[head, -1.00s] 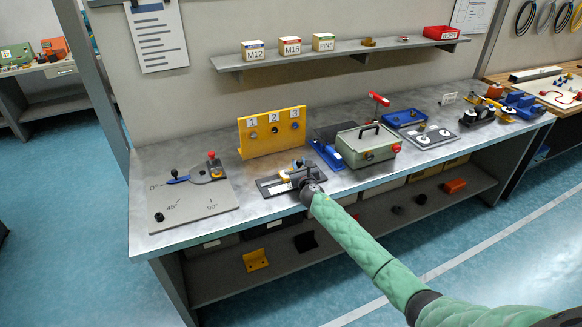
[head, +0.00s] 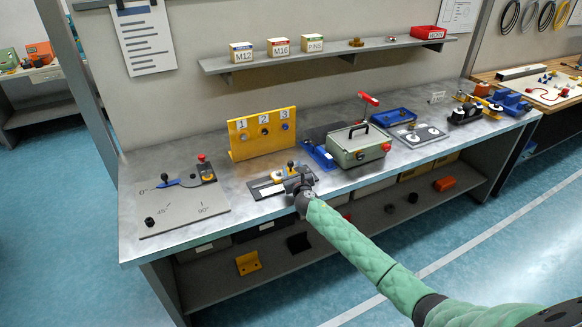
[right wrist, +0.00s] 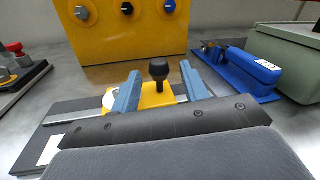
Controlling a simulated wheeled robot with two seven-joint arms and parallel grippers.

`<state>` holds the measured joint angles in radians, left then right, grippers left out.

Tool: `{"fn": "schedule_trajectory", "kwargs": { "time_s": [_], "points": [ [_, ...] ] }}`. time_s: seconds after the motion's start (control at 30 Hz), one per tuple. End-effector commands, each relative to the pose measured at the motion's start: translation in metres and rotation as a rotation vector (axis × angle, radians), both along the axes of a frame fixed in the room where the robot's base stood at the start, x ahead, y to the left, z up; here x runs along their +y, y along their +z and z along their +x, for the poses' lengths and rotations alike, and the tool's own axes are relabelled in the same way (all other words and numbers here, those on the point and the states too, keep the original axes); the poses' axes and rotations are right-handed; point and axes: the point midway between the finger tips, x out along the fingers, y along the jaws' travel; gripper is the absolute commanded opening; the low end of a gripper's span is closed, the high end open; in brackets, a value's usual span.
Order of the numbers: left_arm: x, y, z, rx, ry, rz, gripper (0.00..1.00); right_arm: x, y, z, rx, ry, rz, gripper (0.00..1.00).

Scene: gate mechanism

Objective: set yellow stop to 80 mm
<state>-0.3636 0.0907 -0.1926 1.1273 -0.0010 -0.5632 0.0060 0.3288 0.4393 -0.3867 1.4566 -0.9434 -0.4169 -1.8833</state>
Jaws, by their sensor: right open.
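The yellow stop (right wrist: 152,98) is a yellow block with a black knob on top, on a silver rail (right wrist: 82,113) over a dark base (right wrist: 65,134). In the head view the dark base (head: 262,190) lies near the bench's front edge, with the stop's black knob (head: 291,164) showing above it. My right gripper (right wrist: 161,90) is open, with one blue finger on each side of the stop. Whether the fingers touch it I cannot tell. In the head view the right gripper (head: 291,175) partly hides the stop. Any scale marks are unreadable. My left gripper is out of view.
A yellow panel (head: 255,147) numbered 1 to 3 stands behind the rail. A blue fixture (head: 322,158) and a green box (head: 360,153) stand close on the right.

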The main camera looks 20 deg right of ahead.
Motion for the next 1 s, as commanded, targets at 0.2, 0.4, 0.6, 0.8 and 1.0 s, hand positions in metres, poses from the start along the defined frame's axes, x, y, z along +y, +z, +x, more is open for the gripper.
{"fn": "schedule_trajectory", "kwargs": {
  "time_s": [0.2,0.4,0.6,0.8,1.0],
  "points": [
    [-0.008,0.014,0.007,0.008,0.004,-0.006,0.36,0.003,-0.002,-0.032,-0.001,0.001,-0.002,0.45],
    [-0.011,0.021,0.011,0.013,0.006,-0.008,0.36,0.005,0.000,-0.045,-0.001,0.001,0.000,0.45],
    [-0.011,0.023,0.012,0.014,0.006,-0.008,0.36,0.005,0.000,-0.046,0.000,0.000,0.000,0.45],
    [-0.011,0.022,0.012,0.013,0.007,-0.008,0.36,0.005,0.000,-0.046,0.000,0.000,0.000,0.45],
    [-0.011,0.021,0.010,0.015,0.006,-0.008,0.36,0.005,0.000,-0.046,0.000,0.000,0.000,0.45]
  ]
}}
